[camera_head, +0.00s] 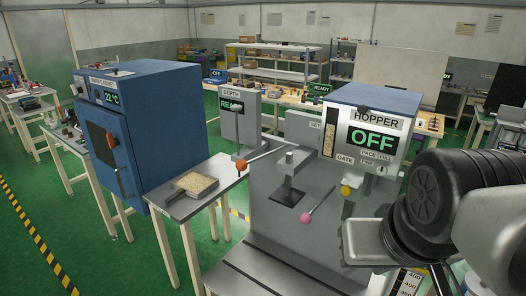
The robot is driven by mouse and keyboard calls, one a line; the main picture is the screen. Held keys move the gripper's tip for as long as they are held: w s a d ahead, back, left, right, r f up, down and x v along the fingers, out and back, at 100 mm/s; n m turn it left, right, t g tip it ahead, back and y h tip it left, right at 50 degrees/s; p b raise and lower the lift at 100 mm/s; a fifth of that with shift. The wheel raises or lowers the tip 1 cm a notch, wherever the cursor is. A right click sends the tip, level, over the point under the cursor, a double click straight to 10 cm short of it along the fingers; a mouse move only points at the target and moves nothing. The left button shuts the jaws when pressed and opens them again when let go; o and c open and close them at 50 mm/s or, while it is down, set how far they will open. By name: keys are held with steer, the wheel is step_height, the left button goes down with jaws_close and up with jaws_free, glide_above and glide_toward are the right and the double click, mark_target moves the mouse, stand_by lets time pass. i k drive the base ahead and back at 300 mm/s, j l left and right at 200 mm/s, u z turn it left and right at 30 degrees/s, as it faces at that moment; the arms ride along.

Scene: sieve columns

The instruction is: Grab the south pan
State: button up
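One shallow pan (181,193) filled with pale grains sits on a small metal-topped side table (212,174) left of the grey machine. A short dark handle seems to stick out at its lower left. My arm comes in from the right edge.
A blue cabinet (150,130) reading 22 °C stands left of the side table. The grey machine (262,205) has levers with orange, pink and yellow knobs. A hopper (372,112) reading OFF stands behind my arm. Green floor (75,220) is open at the lower left.

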mark_target(196, 184)
steer(key=i+j+z, duration=0.2)
steer(key=j, duration=0.15)
steer(key=j+z, duration=0.25)
steer(key=i+j+z, duration=0.2)
steer(key=j, duration=0.25)
steer(key=j+z, duration=0.3)
steer(key=j, duration=0.8)
steer(key=j+z, duration=0.15)
steer(key=j, duration=2.95)
steer(key=i+l, duration=0.1)
